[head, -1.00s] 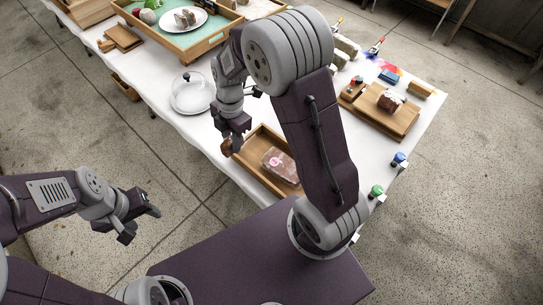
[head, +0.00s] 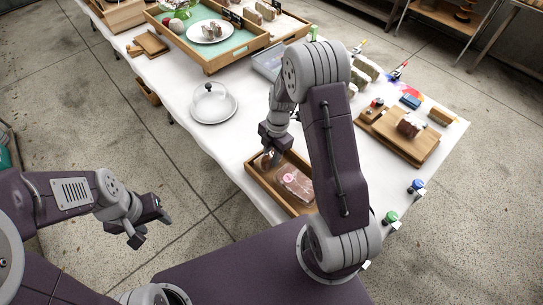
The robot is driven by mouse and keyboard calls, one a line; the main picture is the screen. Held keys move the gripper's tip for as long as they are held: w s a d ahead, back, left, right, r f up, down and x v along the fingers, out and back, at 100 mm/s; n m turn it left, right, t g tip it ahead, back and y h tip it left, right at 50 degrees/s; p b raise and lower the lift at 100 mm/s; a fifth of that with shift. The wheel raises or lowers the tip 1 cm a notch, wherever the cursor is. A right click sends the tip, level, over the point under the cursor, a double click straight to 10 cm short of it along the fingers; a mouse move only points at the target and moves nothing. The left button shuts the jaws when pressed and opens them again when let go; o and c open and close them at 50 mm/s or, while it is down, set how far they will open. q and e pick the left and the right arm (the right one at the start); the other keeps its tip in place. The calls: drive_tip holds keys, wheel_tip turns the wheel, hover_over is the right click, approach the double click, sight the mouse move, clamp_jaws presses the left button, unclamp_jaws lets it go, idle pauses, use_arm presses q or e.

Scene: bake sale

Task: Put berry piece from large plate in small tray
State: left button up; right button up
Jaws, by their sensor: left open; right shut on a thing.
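My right gripper (head: 270,152) is shut on a small brown piece (head: 267,161), which I take for the berry piece. It is over the far left end of the small wooden tray (head: 260,184); I cannot tell whether the piece touches the tray floor. A wrapped package with a pink label (head: 296,184) lies in the tray, partly behind my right arm. A white plate (head: 228,36) with cake pieces stands in a large green-lined tray at the back. My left gripper (head: 150,230) is open and empty over the floor, left of the table.
A glass dome on a white plate (head: 214,117) stands left of the small tray. A wooden board with a cake (head: 411,126) lies to the right. Green (head: 391,217) and blue (head: 416,186) capped items stand near the front right edge. White cloth between the dome and tray is clear.

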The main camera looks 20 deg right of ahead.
drive_tip(key=shift+f, duration=0.1)
drive_tip(key=o, duration=0.4)
drive_tip(key=shift+f, duration=0.1)
drive_tip(key=o, duration=0.4)
